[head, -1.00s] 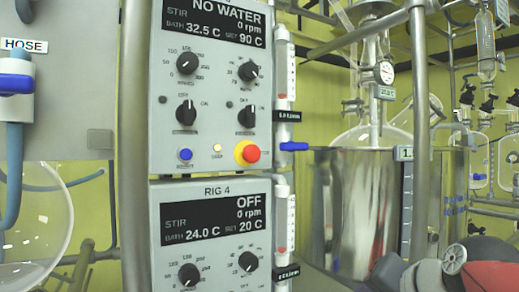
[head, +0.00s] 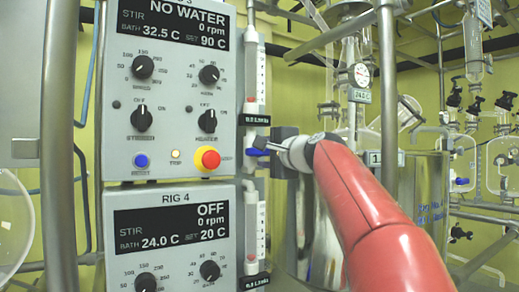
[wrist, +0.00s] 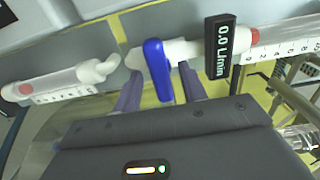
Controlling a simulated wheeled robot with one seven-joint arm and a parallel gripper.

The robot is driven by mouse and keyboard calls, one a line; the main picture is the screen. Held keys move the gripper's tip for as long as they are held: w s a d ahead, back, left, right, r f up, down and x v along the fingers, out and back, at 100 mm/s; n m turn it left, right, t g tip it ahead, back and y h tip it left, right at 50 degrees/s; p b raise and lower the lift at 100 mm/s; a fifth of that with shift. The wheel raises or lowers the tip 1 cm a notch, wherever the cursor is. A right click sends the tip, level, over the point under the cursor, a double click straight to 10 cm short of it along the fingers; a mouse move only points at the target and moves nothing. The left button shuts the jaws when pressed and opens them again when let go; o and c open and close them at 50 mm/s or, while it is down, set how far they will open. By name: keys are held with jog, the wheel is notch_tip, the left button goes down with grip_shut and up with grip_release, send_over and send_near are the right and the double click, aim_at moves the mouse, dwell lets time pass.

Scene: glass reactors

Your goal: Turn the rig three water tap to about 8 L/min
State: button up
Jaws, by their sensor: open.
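The rig three water tap is a blue lever (head: 254,152) at the foot of the upper flow tube, right of the NO WATER panel. In the wrist view the blue lever (wrist: 157,70) stands between the two fingers of my gripper (wrist: 160,84). The fingers are apart, with a gap visible on each side of the lever. The small black readout (wrist: 218,48) beside it shows 0.0 L/min. In the head view my gripper (head: 268,148) is at the tap and hides part of it.
The rig three panel (head: 165,100) reads 0 rpm, bath 32.5 C, set 90 C. A red emergency button (head: 207,159) sits left of the tap. The Rig 4 panel (head: 168,235) and its flow tube (head: 251,235) are just below. A shiny vessel (head: 425,195) stands behind my arm.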

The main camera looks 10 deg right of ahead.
jog(key=shift+x, duration=1.05)
jog(key=shift+c, duration=0.3)
jog(key=c, duration=0.8)
